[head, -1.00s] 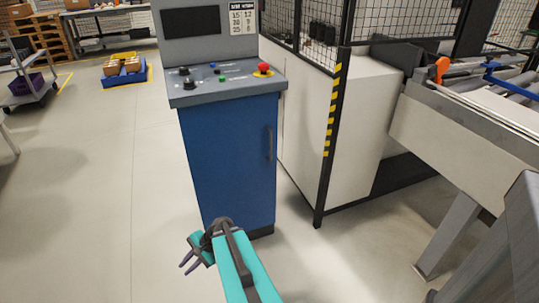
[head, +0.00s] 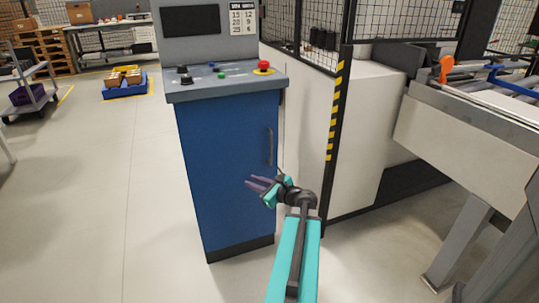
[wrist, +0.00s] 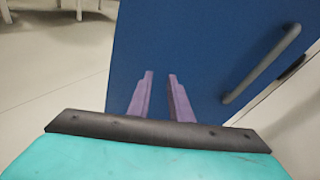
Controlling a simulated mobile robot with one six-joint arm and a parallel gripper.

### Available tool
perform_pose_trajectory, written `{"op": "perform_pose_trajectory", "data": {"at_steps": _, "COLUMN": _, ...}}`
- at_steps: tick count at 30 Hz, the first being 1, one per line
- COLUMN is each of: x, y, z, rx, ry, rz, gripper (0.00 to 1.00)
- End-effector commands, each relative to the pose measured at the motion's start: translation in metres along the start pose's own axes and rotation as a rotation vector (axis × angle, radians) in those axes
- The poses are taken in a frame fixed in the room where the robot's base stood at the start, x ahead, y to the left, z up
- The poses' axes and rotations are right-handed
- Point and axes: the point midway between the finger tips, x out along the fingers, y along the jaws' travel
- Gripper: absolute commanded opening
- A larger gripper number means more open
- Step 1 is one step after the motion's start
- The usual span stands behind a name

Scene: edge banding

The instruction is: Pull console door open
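The console's blue door (head: 226,165) is closed and upright under the sloped control panel. Its dark vertical handle (head: 270,146) sits near the door's right edge. In the wrist view the door (wrist: 200,45) fills much of the picture, and the handle (wrist: 262,65) runs diagonally at the right. My gripper (head: 256,183) is in front of the door, low and just left of the handle's lower end. In the wrist view its two purple fingers (wrist: 160,88) are apart with nothing between them. The fingers do not touch the handle.
The control panel (head: 222,78) carries knobs and a red button (head: 264,66). A mesh fence post (head: 336,140) with yellow stripes stands right of the console, before a white cabinet (head: 370,120). A conveyor (head: 470,130) is farther right.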

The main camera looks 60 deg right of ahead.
Motion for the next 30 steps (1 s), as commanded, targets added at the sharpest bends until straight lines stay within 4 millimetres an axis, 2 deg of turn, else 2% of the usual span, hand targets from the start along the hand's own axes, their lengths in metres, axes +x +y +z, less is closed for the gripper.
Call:
{"op": "perform_pose_trajectory", "data": {"at_steps": 1, "x": -0.014, "y": -0.023, "z": -0.001, "rx": 0.039, "ry": -0.025, "rz": -0.051, "gripper": 0.18}}
{"op": "perform_pose_trajectory", "data": {"at_steps": 6, "x": -0.057, "y": -0.080, "z": 0.012, "rx": 0.159, "ry": -0.112, "rz": -0.180, "gripper": 0.18}}
{"op": "perform_pose_trajectory", "data": {"at_steps": 9, "x": -0.078, "y": -0.103, "z": 0.018, "rx": 0.209, "ry": -0.152, "rz": -0.231, "gripper": 0.18}}
{"op": "perform_pose_trajectory", "data": {"at_steps": 12, "x": -0.091, "y": -0.117, "z": 0.022, "rx": 0.238, "ry": -0.179, "rz": -0.261, "gripper": 0.18}}
{"op": "perform_pose_trajectory", "data": {"at_steps": 17, "x": -0.099, "y": -0.124, "z": 0.025, "rx": 0.255, "ry": -0.194, "rz": -0.276, "gripper": 0.18}}
{"op": "perform_pose_trajectory", "data": {"at_steps": 30, "x": -0.094, "y": -0.124, "z": 0.025, "rx": 0.253, "ry": -0.192, "rz": -0.275, "gripper": 0.18}}
